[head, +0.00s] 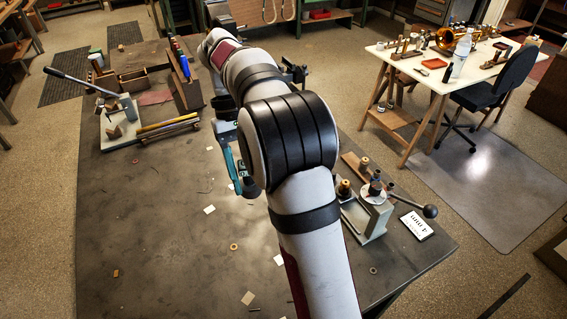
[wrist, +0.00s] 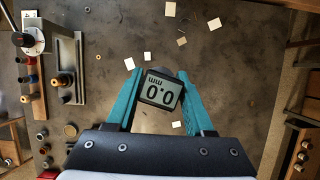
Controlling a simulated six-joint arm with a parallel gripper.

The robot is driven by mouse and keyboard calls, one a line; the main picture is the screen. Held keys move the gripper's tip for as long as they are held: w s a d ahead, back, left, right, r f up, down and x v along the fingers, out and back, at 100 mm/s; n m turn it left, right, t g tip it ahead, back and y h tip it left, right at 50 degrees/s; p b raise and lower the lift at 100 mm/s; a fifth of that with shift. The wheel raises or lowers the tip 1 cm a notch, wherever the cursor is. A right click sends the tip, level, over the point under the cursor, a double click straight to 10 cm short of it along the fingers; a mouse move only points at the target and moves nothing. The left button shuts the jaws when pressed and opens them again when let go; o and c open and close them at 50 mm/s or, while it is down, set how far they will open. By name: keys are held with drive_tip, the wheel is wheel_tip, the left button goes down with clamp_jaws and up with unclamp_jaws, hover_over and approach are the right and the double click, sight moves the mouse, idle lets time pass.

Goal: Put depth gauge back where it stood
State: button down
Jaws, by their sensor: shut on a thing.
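The depth gauge (wrist: 160,90) is a dark-cased tool with a grey display reading "0.0 mm", upside down in the wrist view. My gripper (wrist: 160,78) has teal fingers shut on it, one on each side. The tabletop shows beyond the gauge; how high it is held I cannot tell. In the head view part of a teal finger (head: 231,155) shows left of my arm, above the dark workbench (head: 165,225). My arm hides most of the gripper there, and I cannot make out the gauge clearly.
A grey lever press (head: 375,212) stands at the bench's right, beside a wooden strip with spools. A lever tool (head: 118,115), rods (head: 168,128) and a wooden rack (head: 187,92) stand at back left. Paper scraps (wrist: 186,41) lie about. The bench's front left is mostly clear.

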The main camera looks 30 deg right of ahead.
drive_tip(key=w+d+f+m+t, duration=0.3)
drive_tip(key=w+d+f+m, duration=0.2)
drive_tip(key=m, duration=0.5)
drive_tip(key=w+d+f+m+t, duration=0.3)
drive_tip(key=w+d+f+m, duration=0.3)
drive_tip(key=m, duration=0.5)
drive_tip(key=w+d+f+m+t+y, duration=0.1)
drive_tip(key=w+d+f+m+t, duration=0.2)
drive_tip(key=w+d+f+m, duration=0.2)
drive_tip(key=d+f+m, duration=0.2)
drive_tip(key=d+m, duration=0.2)
drive_tip(key=m, duration=0.2)
drive_tip(key=shift+w, duration=0.25)
drive_tip(key=shift+d, duration=0.1)
drive_tip(key=shift+f, duration=2.75)
drive_tip(key=shift+f, duration=0.15)
